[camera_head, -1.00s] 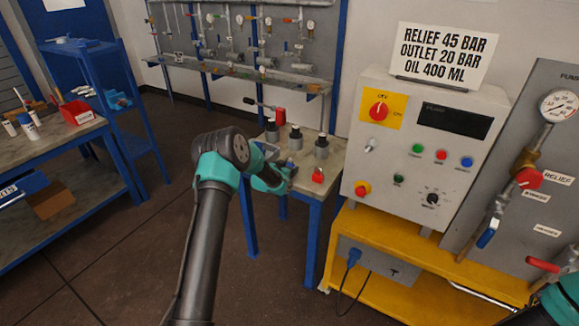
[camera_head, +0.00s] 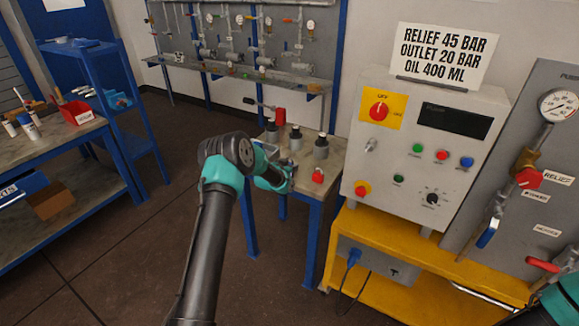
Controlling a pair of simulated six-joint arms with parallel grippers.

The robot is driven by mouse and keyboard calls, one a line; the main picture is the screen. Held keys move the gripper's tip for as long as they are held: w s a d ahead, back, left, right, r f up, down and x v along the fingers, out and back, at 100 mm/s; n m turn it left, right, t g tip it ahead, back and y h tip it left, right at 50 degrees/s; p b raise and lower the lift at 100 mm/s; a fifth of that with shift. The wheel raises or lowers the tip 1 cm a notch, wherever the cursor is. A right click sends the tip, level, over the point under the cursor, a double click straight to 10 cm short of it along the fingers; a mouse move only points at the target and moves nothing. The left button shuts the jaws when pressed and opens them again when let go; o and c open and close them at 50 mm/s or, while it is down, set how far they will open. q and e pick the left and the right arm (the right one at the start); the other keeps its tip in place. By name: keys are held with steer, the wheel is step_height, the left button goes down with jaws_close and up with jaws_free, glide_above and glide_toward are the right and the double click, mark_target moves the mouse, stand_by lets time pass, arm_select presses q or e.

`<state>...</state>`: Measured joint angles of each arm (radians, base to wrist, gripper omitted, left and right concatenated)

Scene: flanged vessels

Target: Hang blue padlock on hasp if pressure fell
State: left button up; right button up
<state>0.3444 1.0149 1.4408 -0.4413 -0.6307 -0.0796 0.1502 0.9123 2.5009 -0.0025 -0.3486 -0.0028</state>
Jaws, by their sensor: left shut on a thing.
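My left gripper (camera_head: 290,180) is at the front edge of the small blue-legged table (camera_head: 337,167). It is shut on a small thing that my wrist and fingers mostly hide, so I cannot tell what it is. A red padlock-like piece (camera_head: 318,175) sits on the table just right of the gripper. A round pressure gauge (camera_head: 558,105) is on the grey panel at the right; its reading is too small to tell. I cannot make out a blue padlock or a hasp. A teal part of my right arm shows at the lower right corner, its gripper out of view.
Several grey vessels with black tops (camera_head: 321,148) stand behind the gripper. A control box (camera_head: 400,150) with a dark display sits on a yellow cart (camera_head: 385,240). A sign (camera_head: 440,55) reads relief 45 bar, outlet 20 bar. A workbench (camera_head: 60,150) is at the left.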

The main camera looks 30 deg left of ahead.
arm_select(q)
steer(key=shift+c, duration=0.5)
steer(key=shift+r, duration=3)
